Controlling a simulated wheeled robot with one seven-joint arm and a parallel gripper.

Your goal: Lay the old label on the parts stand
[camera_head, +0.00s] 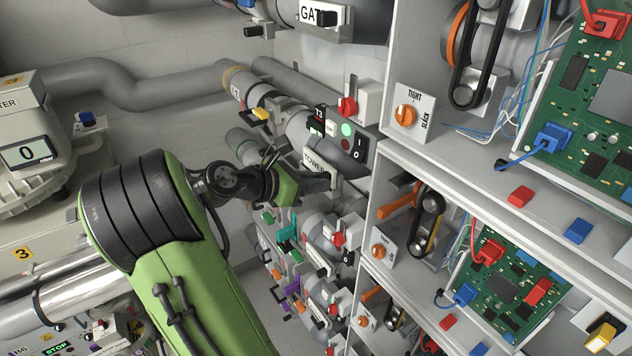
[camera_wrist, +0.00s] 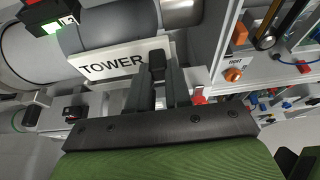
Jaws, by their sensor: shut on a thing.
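The label is a white plate reading TOWER (camera_wrist: 105,66), and it also shows in the head view (camera_head: 318,164). My gripper (camera_wrist: 157,68) is shut on the right part of the label in the wrist view. In the head view my gripper (camera_head: 328,182) reaches in from the left to the label. The label is right at the front of a grey pipe (camera_wrist: 120,20); I cannot tell whether it touches the pipe or its holder. I cannot make out a parts stand in either view.
A grey shelf unit (camera_head: 480,185) with belts and circuit boards stands close on the right. More pipes and valves (camera_head: 320,240) lie below. A meter (camera_head: 28,150) is at the left.

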